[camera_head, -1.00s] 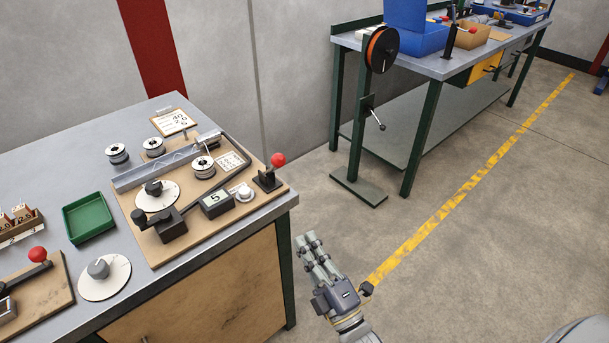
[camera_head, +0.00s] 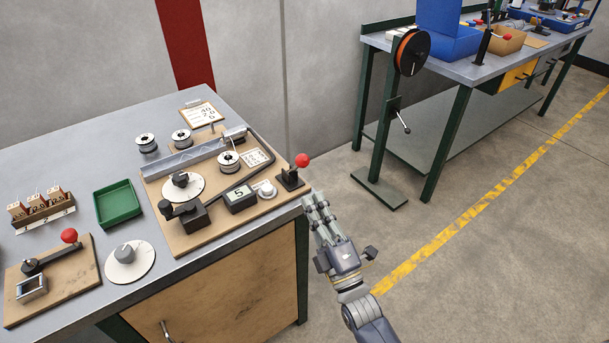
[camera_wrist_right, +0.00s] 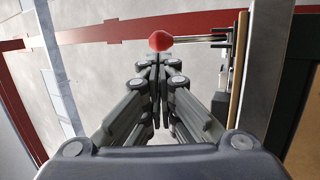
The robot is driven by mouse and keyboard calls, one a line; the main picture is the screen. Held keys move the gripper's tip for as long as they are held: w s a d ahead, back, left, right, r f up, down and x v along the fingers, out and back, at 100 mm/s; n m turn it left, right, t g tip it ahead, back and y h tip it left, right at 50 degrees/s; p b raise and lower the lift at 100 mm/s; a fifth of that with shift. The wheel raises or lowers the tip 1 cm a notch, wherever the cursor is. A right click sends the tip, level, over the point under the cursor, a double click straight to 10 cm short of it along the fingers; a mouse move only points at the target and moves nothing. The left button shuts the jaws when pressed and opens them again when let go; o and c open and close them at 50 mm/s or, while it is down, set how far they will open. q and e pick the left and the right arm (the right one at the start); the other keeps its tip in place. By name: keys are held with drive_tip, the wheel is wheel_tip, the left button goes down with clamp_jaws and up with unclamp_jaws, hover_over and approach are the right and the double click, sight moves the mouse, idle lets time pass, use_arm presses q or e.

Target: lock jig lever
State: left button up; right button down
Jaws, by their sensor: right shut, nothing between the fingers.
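A lever with a red ball knob (camera_head: 302,160) stands on a small black base at the right edge of a wooden jig board (camera_head: 185,243). In the right wrist view the red knob (camera_wrist_right: 161,41) shows just beyond my fingertips, with its metal rod running right. My right gripper (camera_head: 315,200) is shut and empty beside the bench's right edge, slightly below the knob in the picture and apart from it. A second red-knobbed lever (camera_head: 69,236) sits on a smaller board at the left. My left gripper is not in view.
The bench also holds a green tray (camera_head: 118,219), a grey dial (camera_head: 125,254), a numbered display (camera_head: 241,198) and several spools. A second workbench (camera_head: 470,73) with an orange reel (camera_head: 412,52) stands behind at the right.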

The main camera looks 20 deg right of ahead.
sight(298, 165)
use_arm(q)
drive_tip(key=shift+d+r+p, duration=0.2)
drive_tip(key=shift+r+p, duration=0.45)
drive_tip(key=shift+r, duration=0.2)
use_arm(e)
drive_tip(key=x, duration=0.6)
drive_tip(key=shift+w+r, duration=0.1)
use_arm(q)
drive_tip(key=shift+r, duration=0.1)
